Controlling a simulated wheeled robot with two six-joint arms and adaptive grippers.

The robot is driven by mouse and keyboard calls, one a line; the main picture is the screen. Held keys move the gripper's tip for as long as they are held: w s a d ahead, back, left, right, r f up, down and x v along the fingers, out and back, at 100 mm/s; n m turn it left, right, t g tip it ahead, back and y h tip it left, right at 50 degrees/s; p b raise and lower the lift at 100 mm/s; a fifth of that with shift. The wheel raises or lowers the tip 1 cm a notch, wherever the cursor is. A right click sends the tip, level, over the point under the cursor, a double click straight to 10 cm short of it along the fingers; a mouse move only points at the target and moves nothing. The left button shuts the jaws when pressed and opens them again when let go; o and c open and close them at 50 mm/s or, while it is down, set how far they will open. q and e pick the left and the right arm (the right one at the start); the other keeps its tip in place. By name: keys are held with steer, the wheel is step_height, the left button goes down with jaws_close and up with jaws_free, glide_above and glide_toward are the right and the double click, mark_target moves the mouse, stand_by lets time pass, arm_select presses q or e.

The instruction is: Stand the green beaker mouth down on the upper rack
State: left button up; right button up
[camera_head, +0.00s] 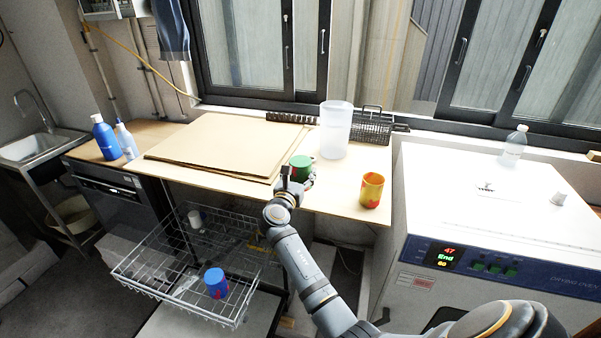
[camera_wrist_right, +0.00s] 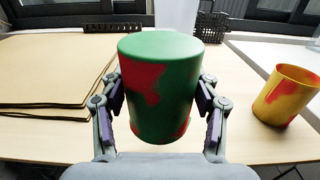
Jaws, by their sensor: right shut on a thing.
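The upper rack (camera_head: 188,297) is a wire basket pulled out below the counter, to the left of my right arm. My left gripper is not in view.
A blue beaker (camera_head: 216,284) stands in the rack's front right, and a white cup (camera_head: 195,219) at its back. A yellow-red beaker (camera_head: 372,190) and a tall translucent container (camera_head: 335,130) stand on the counter (camera_head: 335,203). The drying oven (camera_head: 480,225) is at right. The rack's front left looks free.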

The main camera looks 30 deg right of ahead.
step_height(320, 180, down, 5)
steer(key=b, duration=0.3)
steer(key=shift+f, duration=0.25)
steer(key=shift+f, duration=0.25)
stand_by(0.4)
steer(key=o, duration=1.1)
steer(key=shift+s+a+f, duration=0.1)
steer(key=shift+s+a, duration=0.15)
steer(key=shift+a, duration=0.15)
steer(key=v, duration=0.6)
steer(key=shift+s+a, duration=0.2)
